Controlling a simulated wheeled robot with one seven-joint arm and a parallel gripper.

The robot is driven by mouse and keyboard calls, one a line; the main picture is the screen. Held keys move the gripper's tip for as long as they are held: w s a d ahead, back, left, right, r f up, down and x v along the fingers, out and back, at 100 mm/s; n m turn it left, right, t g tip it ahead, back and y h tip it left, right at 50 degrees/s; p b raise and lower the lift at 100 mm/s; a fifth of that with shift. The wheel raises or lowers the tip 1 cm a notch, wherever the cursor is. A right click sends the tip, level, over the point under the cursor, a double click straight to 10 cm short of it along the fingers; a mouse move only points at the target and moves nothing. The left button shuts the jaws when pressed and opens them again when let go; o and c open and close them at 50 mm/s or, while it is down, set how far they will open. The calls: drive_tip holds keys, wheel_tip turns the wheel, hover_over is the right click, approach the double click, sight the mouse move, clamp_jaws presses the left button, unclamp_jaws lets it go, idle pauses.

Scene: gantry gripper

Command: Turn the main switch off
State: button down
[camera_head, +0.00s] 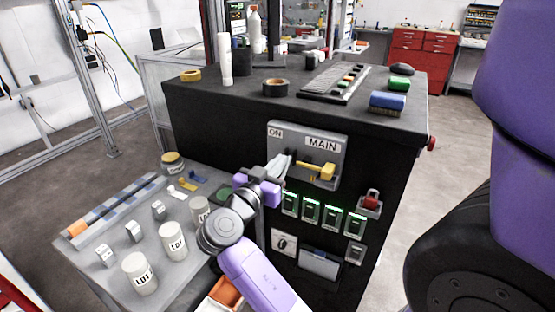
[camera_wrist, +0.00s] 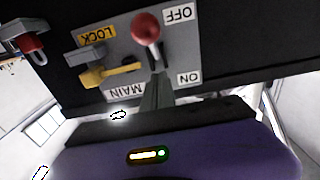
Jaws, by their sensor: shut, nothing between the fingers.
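The main switch is a grey panel (camera_head: 338,148) on the front of the black cabinet, with ON and MAIN labels at its top in the head view. The wrist view shows the panel (camera_wrist: 195,45) upside down, with OFF and LOCK labels too. Its lever has a red knob (camera_wrist: 145,28), which appears beside the OFF label in that view. A yellow lock bar (camera_wrist: 112,75) points toward the lever; it also shows in the head view (camera_head: 325,171). My gripper (camera_head: 284,163) is shut and empty at the panel's left; its fingers (camera_wrist: 157,82) overlap the lever's base. Contact is unclear.
A grey side table (camera_head: 110,225) with labelled white canisters (camera_head: 173,241) stands left, under my arm. The cabinet top (camera_head: 235,93) holds tape rolls and a keyboard.

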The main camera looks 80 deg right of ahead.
drive_tip(key=r+v, duration=0.1)
drive_tip(key=v, duration=0.8)
drive_tip(key=shift+r+b, duration=0.15)
drive_tip(key=shift+b, duration=0.2)
idle(0.8)
